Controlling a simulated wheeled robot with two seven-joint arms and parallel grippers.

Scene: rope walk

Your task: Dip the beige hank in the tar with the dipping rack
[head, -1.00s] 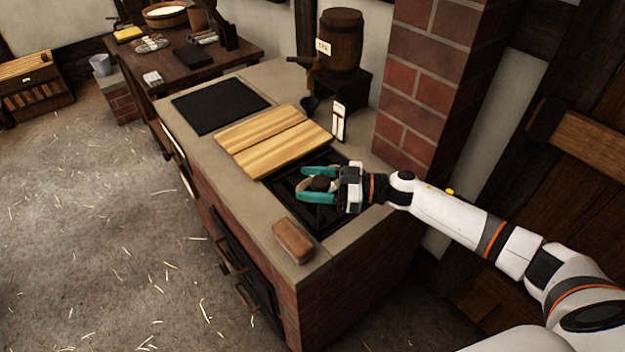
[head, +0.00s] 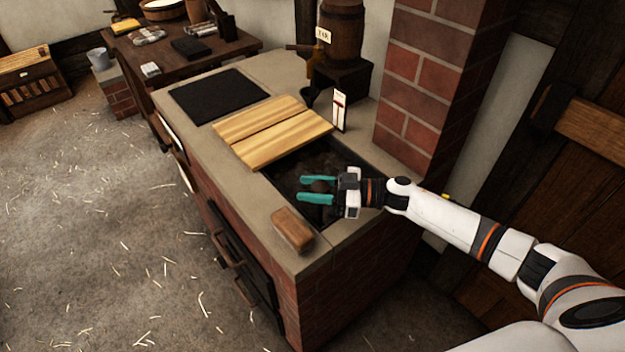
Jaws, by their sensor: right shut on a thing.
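The tar well (head: 318,158) is a dark, square opening in the brick-sided bench, with murky brown-black content inside. My right gripper (head: 306,190) reaches in from the right, over the well's near part. Its teal fingers are shut on a dark, round knob (head: 321,186), which looks like the top of the dipping rack's handle. The rest of the rack is hidden below, in the dark of the well. I cannot make out the beige hank; it is not visible now. My left gripper is out of view.
A striped wooden lid (head: 270,132) lies over the well's far edge. A wooden block (head: 292,229) sits on the near rim. A small upright gauge (head: 340,110) and a tar barrel (head: 341,35) stand behind. A brick pillar (head: 430,80) rises at the right.

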